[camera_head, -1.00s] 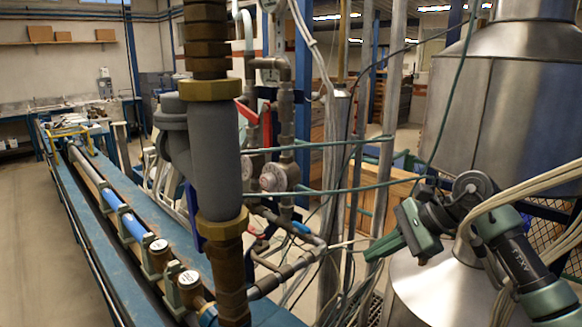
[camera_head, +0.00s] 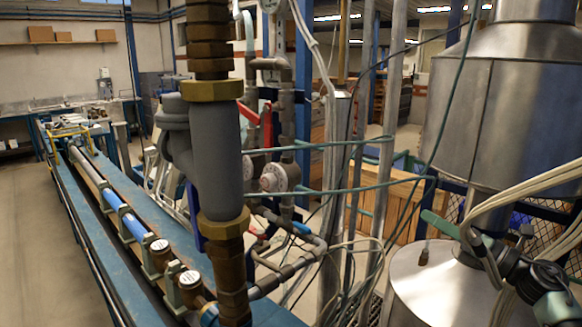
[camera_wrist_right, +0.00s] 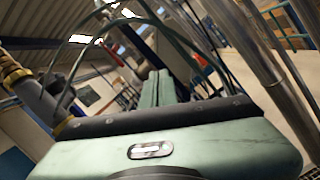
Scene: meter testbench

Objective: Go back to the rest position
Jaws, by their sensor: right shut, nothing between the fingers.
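My right gripper (camera_head: 436,222) is at the right of the head view, its green fingers angled up and to the left, in front of the metal tank. In the right wrist view its green fingers (camera_wrist_right: 165,88) are side by side and shut, with nothing between them. The gripper appears apart from the pipes and hoses. My left gripper is not in view.
A grey vertical meter body (camera_head: 215,150) with brass fittings stands in front. A blue bench (camera_head: 130,190) carries a row of small meters to the left. Green hoses cross the middle. A metal tank (camera_head: 505,120) stands at the right. Floor at far left is clear.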

